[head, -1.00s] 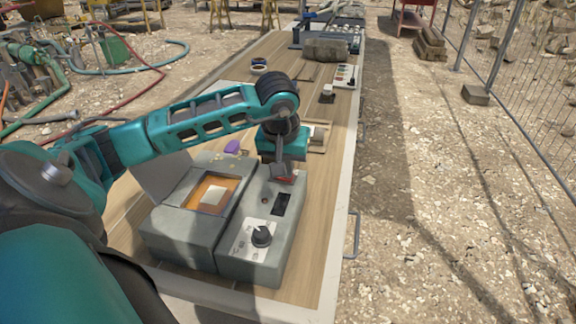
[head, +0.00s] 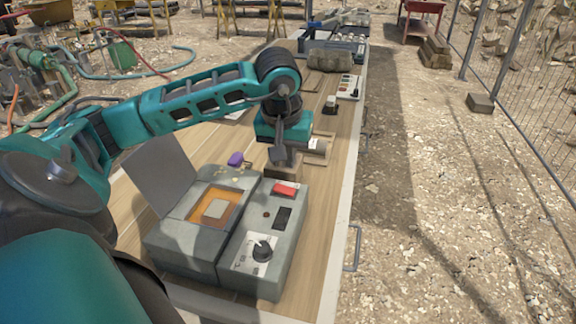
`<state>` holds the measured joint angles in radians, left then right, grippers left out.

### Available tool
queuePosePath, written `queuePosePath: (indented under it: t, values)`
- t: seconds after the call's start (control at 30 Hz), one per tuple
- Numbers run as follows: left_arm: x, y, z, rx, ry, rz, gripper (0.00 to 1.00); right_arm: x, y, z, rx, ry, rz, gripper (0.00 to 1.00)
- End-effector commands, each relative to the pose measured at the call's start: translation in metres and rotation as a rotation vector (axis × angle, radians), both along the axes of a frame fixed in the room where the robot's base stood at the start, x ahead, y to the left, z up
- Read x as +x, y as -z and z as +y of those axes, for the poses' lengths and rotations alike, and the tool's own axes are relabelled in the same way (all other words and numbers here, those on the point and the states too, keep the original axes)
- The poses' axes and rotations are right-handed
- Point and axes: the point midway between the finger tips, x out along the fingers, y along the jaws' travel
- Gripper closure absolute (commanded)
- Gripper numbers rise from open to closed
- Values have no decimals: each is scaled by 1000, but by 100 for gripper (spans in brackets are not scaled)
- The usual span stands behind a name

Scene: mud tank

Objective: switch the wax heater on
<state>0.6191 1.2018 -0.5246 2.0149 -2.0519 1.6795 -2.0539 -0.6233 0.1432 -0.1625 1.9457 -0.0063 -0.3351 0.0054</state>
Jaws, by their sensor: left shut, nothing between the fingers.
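The wax heater (head: 205,245) is a grey box at the near end of the table. Its lid (head: 163,182) stands open, and a pale block (head: 216,209) lies in its orange well. On its right-hand control panel are a red rocker switch (head: 285,190), a dark display window (head: 282,217) and a black knob (head: 262,251). The switch shows bright red and uncovered; I cannot tell which side is pressed. My left gripper (head: 280,157) is shut and empty, just beyond the switch and apart from it. My right gripper is out of view.
A purple object (head: 236,159) lies behind the heater. A wooden frame (head: 318,147) is just beyond my gripper. Farther back are a small switch box (head: 348,87) and a grey block (head: 331,59). A metal handle (head: 353,248) juts from the table's right side.

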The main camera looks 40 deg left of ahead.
Motion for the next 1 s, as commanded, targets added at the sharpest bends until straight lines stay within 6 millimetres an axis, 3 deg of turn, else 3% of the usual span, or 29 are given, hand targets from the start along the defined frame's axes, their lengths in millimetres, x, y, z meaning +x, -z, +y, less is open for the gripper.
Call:
queuePosePath:
  t: [0.1,0.33,1.0]
  values:
    - [-3,-27,-8,0,1,-6,100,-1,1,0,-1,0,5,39]
    - [-9,-57,-18,-1,1,-2,100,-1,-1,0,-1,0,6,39]
    - [-11,-63,-20,0,0,0,100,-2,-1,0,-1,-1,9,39]
